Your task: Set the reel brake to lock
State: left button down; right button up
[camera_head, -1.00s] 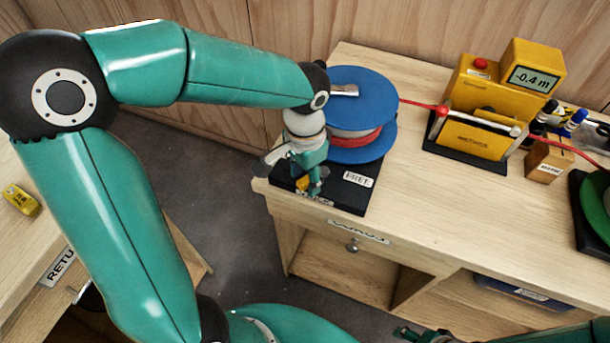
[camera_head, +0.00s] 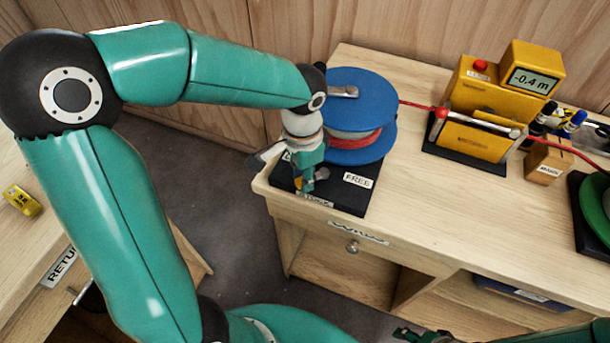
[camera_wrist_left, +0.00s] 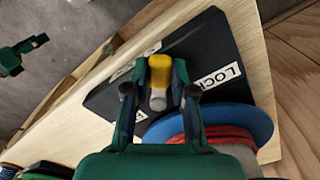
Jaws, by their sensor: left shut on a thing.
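The cable reel (camera_head: 362,98) has a blue flange and red line, and stands on a black base (camera_head: 345,198) at the back left of the bench. Its brake lever with a yellow knob (camera_wrist_left: 158,64) is between the fingers of my left gripper (camera_wrist_left: 159,92), which is shut on it. In the head view my left gripper (camera_head: 308,182) largely hides the lever. The LOCK label (camera_wrist_left: 222,75) lies right of the knob in the wrist view. The FREE label (camera_head: 357,180) shows on the base. My right gripper (camera_head: 408,333) is partly visible at the bottom edge, away from the reel.
A red line runs from the reel to a yellow meter unit (camera_head: 480,105) with a display reading -0.4 m. A small wooden box (camera_head: 548,158) and a green reel (camera_head: 597,208) stand further right. A yellow object (camera_head: 22,200) lies on the left table.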

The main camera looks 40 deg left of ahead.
pick_arm(q)
jog(key=shift+w+a+m, duration=0.2)
jog(key=shift+a+m, duration=0.1)
jog(key=shift+m, duration=0.4)
jog(key=c, duration=1)
grip_release()
jog(key=shift+o, duration=0.2)
jog(key=shift+r, duration=0.15)
notch_tip(320, 180, up, 12)
jog(key=shift+f, duration=0.2)
